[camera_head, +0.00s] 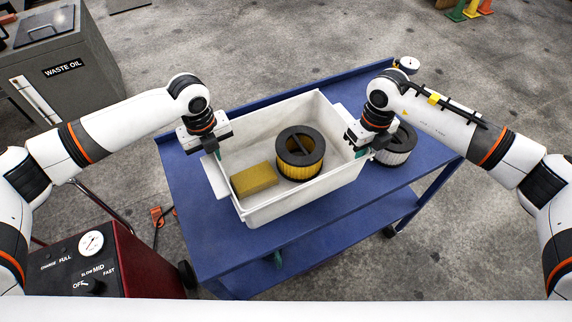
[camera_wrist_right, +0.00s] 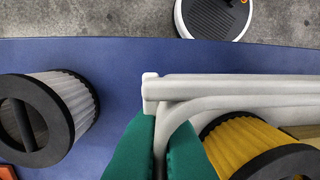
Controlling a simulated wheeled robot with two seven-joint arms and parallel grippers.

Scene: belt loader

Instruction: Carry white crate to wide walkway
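The white crate (camera_head: 321,187) is on or just above the blue cart's top; I cannot tell if it touches. It holds a yellow block (camera_head: 254,180) and a black-ringed yellow filter (camera_head: 300,155). My right gripper (camera_head: 360,146) is at the crate's right wall. In the right wrist view its green fingers (camera_wrist_right: 158,150) stand on both sides of the crate's rim (camera_wrist_right: 230,88), close against it. My left gripper (camera_head: 216,150) is at the crate's left rim, fingers pointing down; its grip is mostly hidden. No walkway can be made out for certain.
The blue cart (camera_head: 205,235) also bears a white filter (camera_head: 397,146) right of the crate. A grey waste oil cabinet (camera_head: 85,75) stands at left, a red machine (camera_head: 125,260) at front left. Concrete floor (camera_head: 290,45) is open behind the cart.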

